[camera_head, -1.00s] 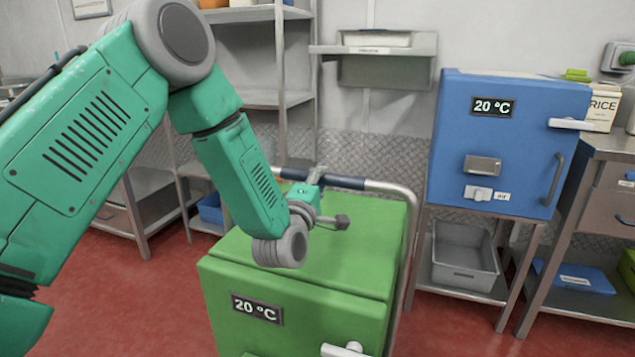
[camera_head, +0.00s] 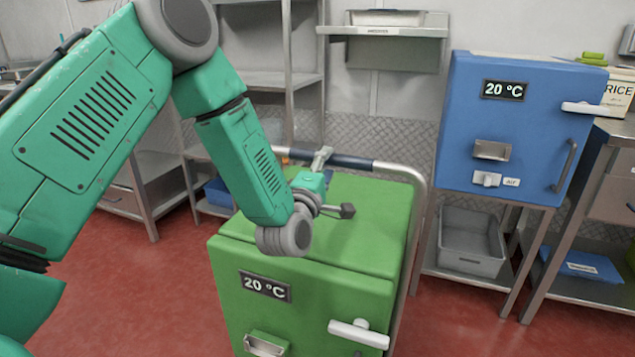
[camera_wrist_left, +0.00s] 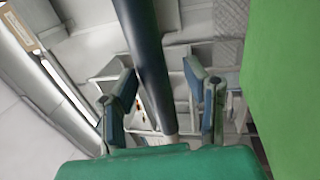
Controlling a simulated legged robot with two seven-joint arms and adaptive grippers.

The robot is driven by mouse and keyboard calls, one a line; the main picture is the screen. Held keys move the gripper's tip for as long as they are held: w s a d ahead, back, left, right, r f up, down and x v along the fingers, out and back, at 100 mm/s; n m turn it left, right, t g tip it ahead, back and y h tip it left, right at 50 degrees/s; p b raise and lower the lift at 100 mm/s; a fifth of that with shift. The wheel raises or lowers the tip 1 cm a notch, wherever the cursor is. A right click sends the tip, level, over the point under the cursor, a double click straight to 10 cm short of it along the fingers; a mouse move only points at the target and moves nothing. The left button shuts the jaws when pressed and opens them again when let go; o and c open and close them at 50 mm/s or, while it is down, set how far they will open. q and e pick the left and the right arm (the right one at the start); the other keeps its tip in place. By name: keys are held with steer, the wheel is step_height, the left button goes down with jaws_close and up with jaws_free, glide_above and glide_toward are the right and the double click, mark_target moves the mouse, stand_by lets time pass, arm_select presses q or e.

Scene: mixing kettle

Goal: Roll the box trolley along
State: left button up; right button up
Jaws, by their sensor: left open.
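The box trolley is a green box (camera_head: 315,300) with a "20 ºC" display and white door handle on its front. A metal push bar (camera_head: 400,172) with a dark grip sleeve (camera_head: 345,161) runs behind its top. My left arm reaches over the box top. My left gripper (camera_head: 322,162) is at the sleeve, partly hidden by my wrist. In the left wrist view the open fingers (camera_wrist_left: 163,88) stand on either side of the dark sleeve (camera_wrist_left: 145,45), with gaps visible. The green box also shows there at the right (camera_wrist_left: 290,90). My right gripper is not in view.
A blue box (camera_head: 510,135) reading "20 ºC" stands on a metal stand to the right, with a grey bin (camera_head: 470,250) below. Metal shelving (camera_head: 265,80) stands behind the trolley. A steel table (camera_head: 590,210) is at the far right. Red floor (camera_head: 180,300) is clear at front left.

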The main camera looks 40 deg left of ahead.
arm_select(q)
steer(key=v, duration=0.9)
steer(key=shift+s+f, duration=0.2)
steer(key=shift+s, duration=0.15)
steer(key=shift+d, duration=0.15)
